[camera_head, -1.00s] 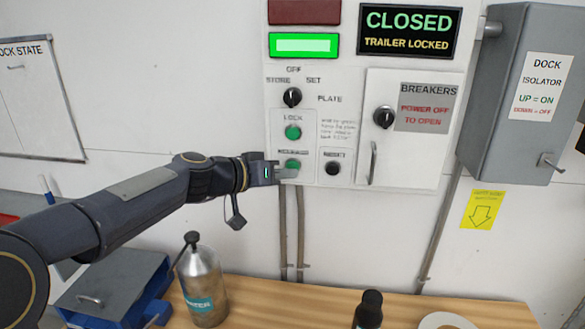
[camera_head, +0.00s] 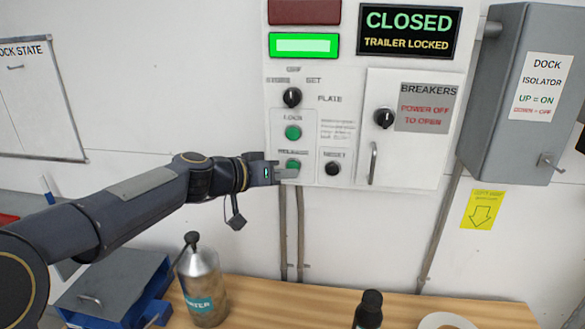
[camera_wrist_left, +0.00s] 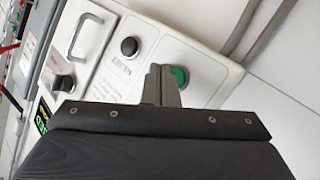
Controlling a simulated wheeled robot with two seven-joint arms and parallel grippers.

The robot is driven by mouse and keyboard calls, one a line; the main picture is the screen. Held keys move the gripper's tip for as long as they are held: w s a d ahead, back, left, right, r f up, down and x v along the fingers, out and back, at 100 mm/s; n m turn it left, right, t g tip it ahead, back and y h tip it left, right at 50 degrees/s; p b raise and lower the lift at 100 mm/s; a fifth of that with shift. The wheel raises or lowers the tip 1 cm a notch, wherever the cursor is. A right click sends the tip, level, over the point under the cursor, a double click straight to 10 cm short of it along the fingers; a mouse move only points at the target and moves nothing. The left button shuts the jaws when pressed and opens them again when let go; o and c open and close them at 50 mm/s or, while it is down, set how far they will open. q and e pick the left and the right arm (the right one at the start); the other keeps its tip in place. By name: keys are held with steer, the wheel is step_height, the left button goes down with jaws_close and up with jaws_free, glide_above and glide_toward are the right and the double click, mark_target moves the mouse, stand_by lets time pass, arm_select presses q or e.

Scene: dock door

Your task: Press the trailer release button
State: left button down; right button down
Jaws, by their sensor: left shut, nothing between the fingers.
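The green release button (camera_head: 293,165) is the lower of two green buttons on the white control panel (camera_head: 345,182). Its label is partly legible above it. My left gripper (camera_head: 287,173) is shut and empty, with its fingertips at the button's lower left edge. In the left wrist view the shut fingers (camera_wrist_left: 161,84) overlap the left side of the green button (camera_wrist_left: 179,76). I cannot tell whether they touch it. The sign (camera_head: 409,32) reads CLOSED, TRAILER LOCKED. My right gripper is not in view.
A green LOCK button (camera_head: 293,132) is just above and a black RESET button (camera_head: 333,168) to the right. A selector knob (camera_head: 292,97), breaker door (camera_head: 408,150) and grey isolator box (camera_head: 520,95) are nearby. A metal bottle (camera_head: 203,285) stands on the wooden bench (camera_head: 270,300).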

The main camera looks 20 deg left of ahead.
arm_select(q)
steer(key=shift+w, duration=0.1)
stand_by(0.4)
steer(key=shift+w+a+b, duration=0.1)
steer(key=shift+w+b, duration=0.25)
steer(key=shift+w+a, duration=0.15)
steer(key=shift+w, duration=0.25)
stand_by(0.6)
stand_by(0.3)
steer(key=shift+s+d+b, duration=0.25)
steer(key=shift+s+b, duration=0.35)
steer(key=shift+s, duration=0.2)
